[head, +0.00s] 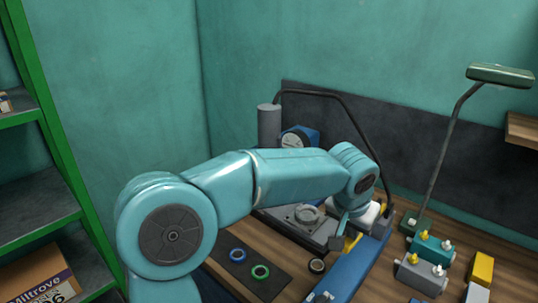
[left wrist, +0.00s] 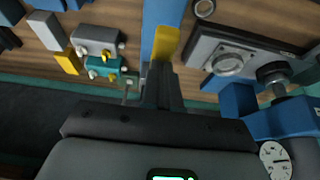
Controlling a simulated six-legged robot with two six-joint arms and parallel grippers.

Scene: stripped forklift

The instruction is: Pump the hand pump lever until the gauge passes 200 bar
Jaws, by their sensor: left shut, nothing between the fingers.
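A round white-faced gauge (head: 292,142) in a blue housing stands at the back of the bench, behind my left arm. It also shows at the lower right of the left wrist view (left wrist: 275,160); its reading is too small to tell. My left gripper (head: 345,232) is shut and empty, pointing down over the bench. A yellow piece (left wrist: 165,43) shows just beyond its fingertips and beside it in the head view (head: 352,242). It may be the lever's grip; I cannot tell whether the fingers touch it. My arm hides much of the pump area. My right gripper is out of view.
A long blue bar (head: 350,275) runs along the bench. A grey plate with a round fitting (head: 290,225) lies left of it. Grey and teal valve blocks (head: 420,275) and a lamp (head: 500,75) stand right.

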